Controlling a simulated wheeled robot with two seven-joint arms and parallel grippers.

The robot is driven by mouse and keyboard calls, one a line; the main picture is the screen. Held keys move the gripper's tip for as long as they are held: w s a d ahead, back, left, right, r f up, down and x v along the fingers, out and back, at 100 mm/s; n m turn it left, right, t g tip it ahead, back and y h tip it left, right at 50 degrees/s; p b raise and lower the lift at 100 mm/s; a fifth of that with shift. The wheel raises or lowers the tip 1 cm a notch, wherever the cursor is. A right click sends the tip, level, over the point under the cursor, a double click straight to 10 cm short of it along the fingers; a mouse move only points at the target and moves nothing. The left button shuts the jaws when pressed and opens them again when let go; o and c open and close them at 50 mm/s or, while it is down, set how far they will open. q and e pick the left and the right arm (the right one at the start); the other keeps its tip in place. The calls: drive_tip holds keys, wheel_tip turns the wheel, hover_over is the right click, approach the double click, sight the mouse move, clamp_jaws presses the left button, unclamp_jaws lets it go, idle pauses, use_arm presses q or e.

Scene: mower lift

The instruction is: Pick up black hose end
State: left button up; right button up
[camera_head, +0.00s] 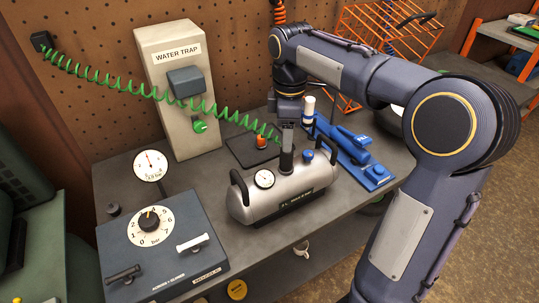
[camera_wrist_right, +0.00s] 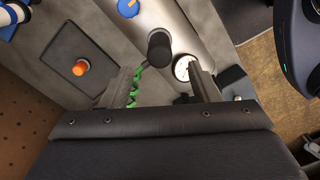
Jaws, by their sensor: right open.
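A green coiled hose (camera_head: 150,95) runs from a black wall fitting across to the top of the silver tank (camera_head: 290,195). The black hose end (camera_head: 286,160) looks like the dark upright cylinder on top of the tank. It also shows in the right wrist view (camera_wrist_right: 160,46), beyond the fingertips and roughly between them. My right gripper (camera_head: 287,133) points down just above it, open and empty; its two fingers show in the wrist view (camera_wrist_right: 160,72). Green coils (camera_wrist_right: 134,88) show beside the left finger there. Whether a finger touches the black cylinder is unclear. My left gripper is not in view.
The tank carries a dial gauge (camera_head: 264,179), a blue cap (camera_head: 308,155) and black handles. An orange knob (camera_head: 261,142) sits on a dark pad behind it. A blue tool (camera_head: 350,148) lies right, the water trap box (camera_head: 175,90) stands behind, a control box (camera_head: 160,245) front left.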

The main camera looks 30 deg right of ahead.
sight(286, 158)
wheel_tip(286, 158, down, 7)
drive_tip(key=shift+r, duration=0.1)
idle(0.3)
clamp_jaws()
